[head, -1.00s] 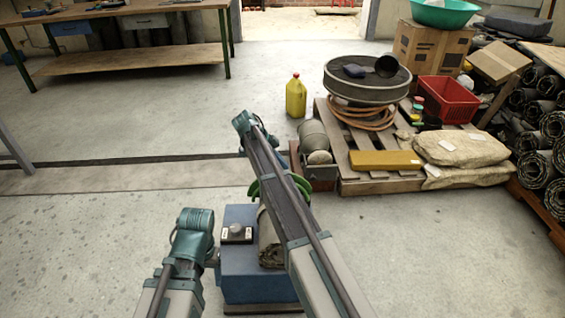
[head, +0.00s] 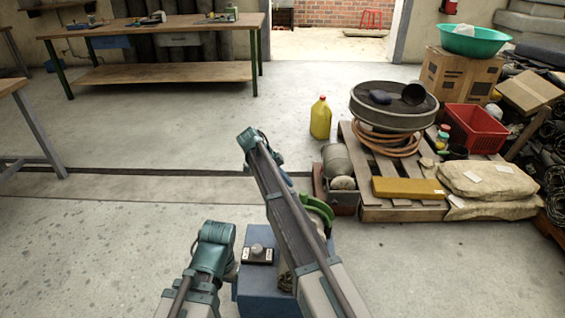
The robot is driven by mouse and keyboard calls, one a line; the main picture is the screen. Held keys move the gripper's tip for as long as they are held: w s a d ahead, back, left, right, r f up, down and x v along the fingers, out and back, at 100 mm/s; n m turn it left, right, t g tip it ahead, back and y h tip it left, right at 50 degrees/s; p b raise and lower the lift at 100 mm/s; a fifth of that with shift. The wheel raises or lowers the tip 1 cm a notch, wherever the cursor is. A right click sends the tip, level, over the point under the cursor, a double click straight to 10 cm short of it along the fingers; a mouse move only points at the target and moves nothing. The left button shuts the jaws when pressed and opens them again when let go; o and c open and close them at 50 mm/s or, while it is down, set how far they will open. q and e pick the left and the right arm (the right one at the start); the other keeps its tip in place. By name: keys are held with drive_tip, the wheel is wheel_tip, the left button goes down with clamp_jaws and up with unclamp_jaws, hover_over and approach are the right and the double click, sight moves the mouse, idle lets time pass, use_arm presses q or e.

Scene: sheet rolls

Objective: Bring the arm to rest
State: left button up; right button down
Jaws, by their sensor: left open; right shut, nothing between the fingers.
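My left arm comes in from the bottom left. Its teal end, with my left gripper (head: 216,242), is left of the blue box; I see nothing held, and the fingers are hard to make out. My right arm stretches from the bottom right up to the middle. Its teal end, with my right gripper (head: 251,139), is over the floor beyond the blue box, with nothing held.
A green curved part (head: 319,205) shows beside my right arm. A pallet (head: 400,214) to the right bears sacks (head: 488,180), a yellow block (head: 408,188) and a hose coil. A yellow jug (head: 320,118) stands nearby. A workbench (head: 170,24) is behind.

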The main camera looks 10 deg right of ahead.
drive_tip(key=shift+s, duration=0.1)
drive_tip(key=s+a+f+n+y, duration=0.15)
drive_tip(key=s+a+n, duration=0.35)
drive_tip(key=s+n, duration=0.5)
drive_tip(key=s+a+n+y, duration=0.2)
drive_tip(key=s+a+n, duration=0.3)
drive_tip(key=s, duration=0.9)
drive_tip(key=s+a+f+n+y, duration=0.15)
drive_tip(key=s+a+n, duration=0.25)
drive_tip(key=s+n, duration=0.65)
use_arm(q)
wheel_tip(320, 180, up, 30)
drive_tip(key=p, duration=3)
drive_tip(key=shift+r, duration=0.25)
use_arm(e)
wheel_tip(320, 180, up, 30)
drive_tip(key=s+m, duration=0.1)
drive_tip(key=shift+d+m+t+y, duration=0.15)
drive_tip(key=shift+m+t+y, duration=0.15)
drive_tip(key=shift+m, duration=0.05)
use_arm(q)
drive_tip(key=shift+d, duration=0.15)
use_arm(e)
drive_tip(key=shift+f, duration=0.1)
